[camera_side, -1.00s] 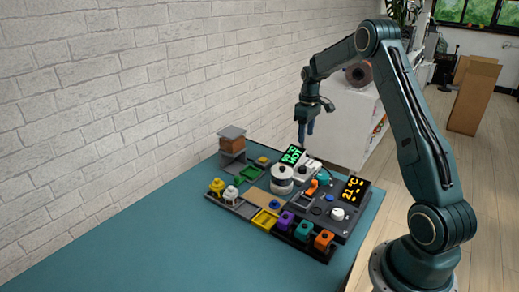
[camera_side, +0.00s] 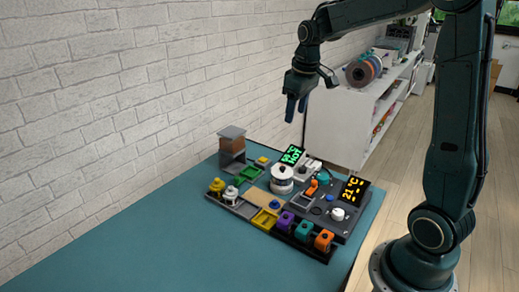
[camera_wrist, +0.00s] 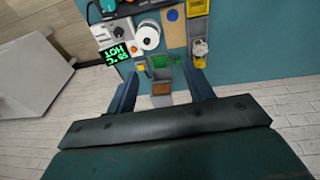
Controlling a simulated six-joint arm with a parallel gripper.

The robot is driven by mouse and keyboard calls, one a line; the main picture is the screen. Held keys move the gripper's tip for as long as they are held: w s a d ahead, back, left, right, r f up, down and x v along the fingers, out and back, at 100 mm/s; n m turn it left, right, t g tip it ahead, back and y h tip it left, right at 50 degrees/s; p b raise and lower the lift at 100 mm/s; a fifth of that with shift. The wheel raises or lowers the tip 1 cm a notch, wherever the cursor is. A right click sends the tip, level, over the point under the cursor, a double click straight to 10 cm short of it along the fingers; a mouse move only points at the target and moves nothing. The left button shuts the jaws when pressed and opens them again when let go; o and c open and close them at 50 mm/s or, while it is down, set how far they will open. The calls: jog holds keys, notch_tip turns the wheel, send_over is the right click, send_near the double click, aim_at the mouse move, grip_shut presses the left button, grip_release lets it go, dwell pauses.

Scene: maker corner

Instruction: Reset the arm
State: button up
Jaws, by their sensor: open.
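My gripper (camera_side: 296,106) hangs in the air, fingers pointing down, above the back part of the work board in the side view. It is open, with nothing between its fingers. In the wrist view its two blue fingers (camera_wrist: 162,95) stand well apart, with the board below and beyond them. The board (camera_side: 262,221) lies on the teal table, carrying coloured blocks, a white round dial unit (camera_side: 282,174) and two lit displays. The green display (camera_side: 291,155) reads HOT, and the yellow one (camera_side: 354,189) reads 21 °C.
A brown-and-grey stack (camera_side: 232,145) stands at the board's back left. A white brick wall (camera_side: 130,90) runs behind the teal table (camera_side: 120,245). A white shelf (camera_side: 340,128) with spools stands beyond the table. The table's front left is clear.

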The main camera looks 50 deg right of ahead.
jog(key=s+a+r+t, duration=0.1)
jog(key=s+a, duration=0.7)
jog(key=s, duration=0.2)
jog(key=s+a+r+t, duration=0.1)
jog(key=s+a+t, duration=0.1)
jog(key=s+a, duration=0.6)
jog(key=shift+s+a+r+t+y, duration=0.15)
jog(key=shift+s+r+t+y, duration=0.2)
jog(key=shift+s, duration=1.05)
